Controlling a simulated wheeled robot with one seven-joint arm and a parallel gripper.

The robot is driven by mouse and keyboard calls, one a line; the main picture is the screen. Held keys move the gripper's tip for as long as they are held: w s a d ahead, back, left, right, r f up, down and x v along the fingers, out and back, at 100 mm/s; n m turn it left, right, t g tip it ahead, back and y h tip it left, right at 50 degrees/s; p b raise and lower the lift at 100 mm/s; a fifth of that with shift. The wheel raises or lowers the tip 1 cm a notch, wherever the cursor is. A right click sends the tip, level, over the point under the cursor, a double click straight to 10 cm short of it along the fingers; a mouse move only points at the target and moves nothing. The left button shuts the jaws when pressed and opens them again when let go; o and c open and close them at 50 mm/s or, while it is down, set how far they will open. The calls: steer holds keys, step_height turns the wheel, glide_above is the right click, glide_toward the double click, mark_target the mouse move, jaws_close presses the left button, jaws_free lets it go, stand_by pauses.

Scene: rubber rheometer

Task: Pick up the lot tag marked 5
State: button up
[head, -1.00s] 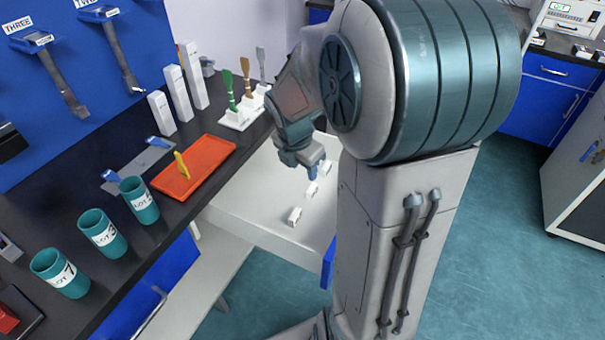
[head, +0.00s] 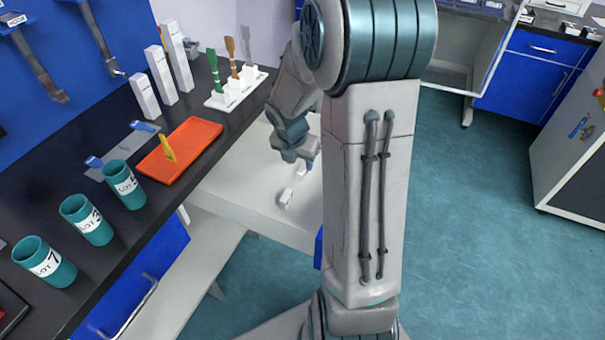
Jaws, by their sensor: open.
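No number can be read on either tag from here. My gripper (head: 304,163) points down over the drawer, close above the farther tag, with its fingers mostly hidden. It is open, and nothing shows between its fingers. My arm blocks the drawer's right side.
On the black bench beside the drawer stand several teal lot cups, one marked 7 (head: 44,262). An orange tray (head: 180,150) holds a yellow piece. White blocks (head: 160,75) and a brush rack (head: 236,88) stand behind. Floor at right is clear.

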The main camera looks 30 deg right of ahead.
mark_target(302, 169)
steer(key=b+x, duration=0.1)
steer(key=x, duration=0.3)
steer(key=shift+d+f, duration=0.1)
steer(key=shift+f, duration=0.25)
jaws_close()
steer(key=shift+r, duration=0.2)
